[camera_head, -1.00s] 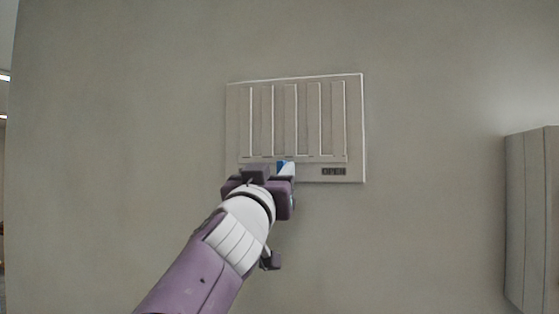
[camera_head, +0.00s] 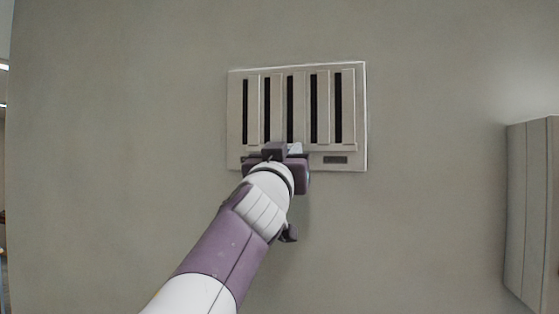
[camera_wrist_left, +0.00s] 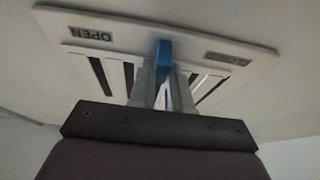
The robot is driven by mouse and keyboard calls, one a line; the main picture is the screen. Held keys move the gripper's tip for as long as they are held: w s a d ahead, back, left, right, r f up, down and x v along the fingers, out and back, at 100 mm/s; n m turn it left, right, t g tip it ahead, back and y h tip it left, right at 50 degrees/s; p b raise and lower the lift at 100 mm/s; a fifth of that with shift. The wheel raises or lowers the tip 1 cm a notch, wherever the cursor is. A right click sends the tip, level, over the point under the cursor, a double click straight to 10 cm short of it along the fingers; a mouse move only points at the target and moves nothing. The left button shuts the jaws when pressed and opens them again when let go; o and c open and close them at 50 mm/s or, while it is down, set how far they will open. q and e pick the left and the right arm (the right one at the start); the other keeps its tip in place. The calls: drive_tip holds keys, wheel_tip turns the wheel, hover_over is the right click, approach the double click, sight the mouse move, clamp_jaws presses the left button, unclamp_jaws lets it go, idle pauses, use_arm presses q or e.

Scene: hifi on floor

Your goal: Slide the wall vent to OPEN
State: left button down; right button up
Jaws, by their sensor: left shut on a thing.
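The wall vent (camera_head: 360,115) is a pale rectangular panel on the wall with upright slats. Dark gaps show between its slats in the head view. My left gripper (camera_head: 287,152) is at the vent's lower edge, left of a small dark label (camera_head: 335,160). In the left wrist view my left gripper (camera_wrist_left: 164,88) is shut on the vent's blue tab (camera_wrist_left: 164,50), one grey finger on each side. The tab is hidden in the head view. An upside-down OPEN label (camera_wrist_left: 91,33) is left of the tab there, and another label (camera_wrist_left: 228,59) is to its right. My right gripper is out of view.
The plain grey wall (camera_head: 130,130) around the vent is clear. A pale box-like unit (camera_head: 533,215) stands out at the right edge of the head view, well apart from the vent.

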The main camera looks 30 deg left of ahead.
use_arm(q)
drive_tip(key=shift+w+d, duration=0.15)
drive_tip(key=shift+d, duration=0.3)
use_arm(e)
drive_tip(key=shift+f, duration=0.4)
use_arm(q)
drive_tip(key=c, duration=1.2)
unclamp_jaws()
drive_tip(key=shift+c, duration=0.2)
drive_tip(key=shift+o, duration=0.5)
drive_tip(key=shift+d, duration=0.35)
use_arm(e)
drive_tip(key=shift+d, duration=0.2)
use_arm(q)
drive_tip(key=b+v, duration=0.6)
drive_tip(key=v, duration=0.6)
drive_tip(key=shift+s+b, duration=0.3)
drive_tip(key=shift+s, duration=0.1)
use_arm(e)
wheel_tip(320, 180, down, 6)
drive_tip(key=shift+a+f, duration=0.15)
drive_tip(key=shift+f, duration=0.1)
